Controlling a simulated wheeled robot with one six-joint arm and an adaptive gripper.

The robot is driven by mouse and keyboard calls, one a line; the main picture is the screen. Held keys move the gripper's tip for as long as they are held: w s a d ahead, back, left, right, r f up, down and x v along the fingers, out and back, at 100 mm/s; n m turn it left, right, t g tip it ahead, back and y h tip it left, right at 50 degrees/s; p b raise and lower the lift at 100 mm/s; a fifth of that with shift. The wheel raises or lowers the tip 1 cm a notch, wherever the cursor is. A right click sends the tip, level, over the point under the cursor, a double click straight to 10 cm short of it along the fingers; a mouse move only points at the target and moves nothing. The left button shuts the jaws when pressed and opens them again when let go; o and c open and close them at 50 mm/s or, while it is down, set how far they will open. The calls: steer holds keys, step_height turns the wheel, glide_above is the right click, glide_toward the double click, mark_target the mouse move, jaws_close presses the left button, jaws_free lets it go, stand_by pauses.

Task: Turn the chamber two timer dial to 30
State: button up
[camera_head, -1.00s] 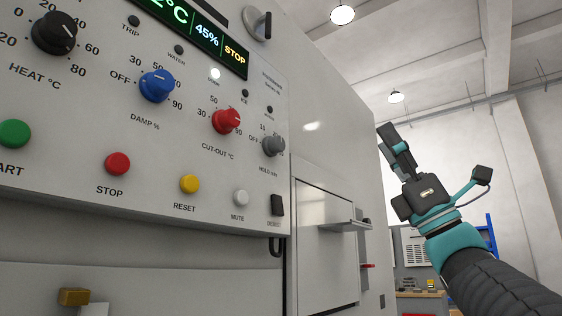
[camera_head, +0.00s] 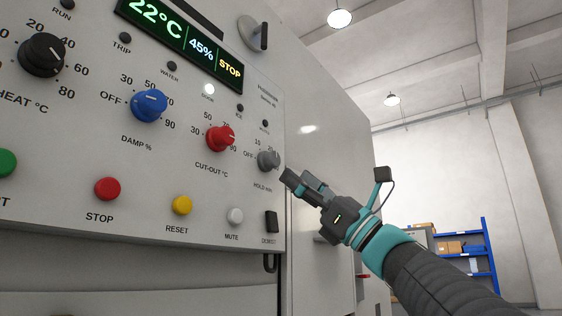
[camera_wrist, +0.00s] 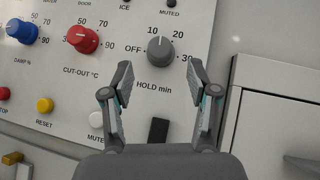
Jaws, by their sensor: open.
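The grey timer dial, labelled HOLD min, sits at the right of the panel in the head view (camera_head: 268,160) and in the wrist view (camera_wrist: 160,52). Its scale reads OFF, 10, 20 and 30, with 30 at the lower right. My gripper (camera_head: 298,182) is just right of and below the dial in the head view, pointing at the panel. In the wrist view my gripper (camera_wrist: 160,72) is open and empty, its fingers spread to either side below the dial, apart from it.
The red CUT-OUT dial (camera_head: 220,138) and blue DAMP dial (camera_head: 149,105) are left of the timer dial. The white MUTE button (camera_head: 235,216) and black switch (camera_head: 271,222) lie below it. A display (camera_head: 190,40) reads 22°C, 45%, STOP. A door (camera_wrist: 280,130) is at right.

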mark_target(277, 161)
steer(key=p+x, duration=0.1)
steer(key=x, duration=0.4)
steer(key=shift+a+r+p, duration=0.2)
steer(key=shift+p, duration=0.1)
jaws_close()
